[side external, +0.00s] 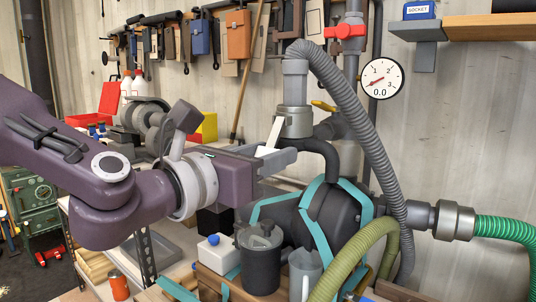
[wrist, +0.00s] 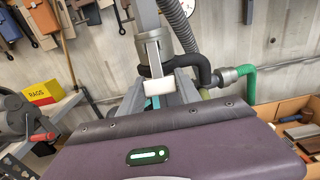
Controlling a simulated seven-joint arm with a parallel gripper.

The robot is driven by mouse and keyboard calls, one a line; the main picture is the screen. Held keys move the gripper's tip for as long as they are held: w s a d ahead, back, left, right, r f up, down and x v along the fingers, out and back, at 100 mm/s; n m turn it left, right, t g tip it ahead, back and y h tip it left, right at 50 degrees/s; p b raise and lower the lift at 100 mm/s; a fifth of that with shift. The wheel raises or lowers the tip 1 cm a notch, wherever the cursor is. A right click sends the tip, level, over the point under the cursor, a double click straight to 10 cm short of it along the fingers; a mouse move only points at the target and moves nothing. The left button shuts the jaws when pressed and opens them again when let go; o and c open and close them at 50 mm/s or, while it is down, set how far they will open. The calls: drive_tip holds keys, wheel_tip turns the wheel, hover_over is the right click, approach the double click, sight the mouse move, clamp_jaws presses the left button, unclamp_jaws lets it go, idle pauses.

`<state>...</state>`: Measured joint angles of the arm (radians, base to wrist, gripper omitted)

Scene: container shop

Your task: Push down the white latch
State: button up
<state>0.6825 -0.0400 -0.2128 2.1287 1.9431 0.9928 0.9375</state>
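The white latch (side external: 271,138) hangs, slightly tilted, from the side of a grey metal coupling (side external: 296,122) under the ribbed grey hose. Its lower end reaches down to my gripper's fingers (side external: 279,160). In the wrist view the latch (wrist: 154,60) shows as a white strip with a block-like lower end. There my gripper (wrist: 159,95) is open, with one grey finger on each side of the latch's lower end. I cannot tell whether either finger touches it.
A black pump with teal straps (side external: 328,212) stands below and right of my gripper. A black curved pipe (side external: 325,150) lies close beyond the fingers. A gauge (side external: 382,79) and a red valve handle (side external: 344,31) are higher up. A yellow rags box (wrist: 41,92) stands at left.

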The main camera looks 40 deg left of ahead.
clamp_jaws()
drive_tip(key=shift+w+f+t, duration=0.3)
drive_tip(key=shift+t, duration=0.3)
drive_tip(key=shift+w+t, duration=0.2)
drive_tip(key=shift+t, duration=0.4)
drive_tip(key=o, duration=1.2)
unclamp_jaws()
drive_tip(key=shift+s, duration=0.1)
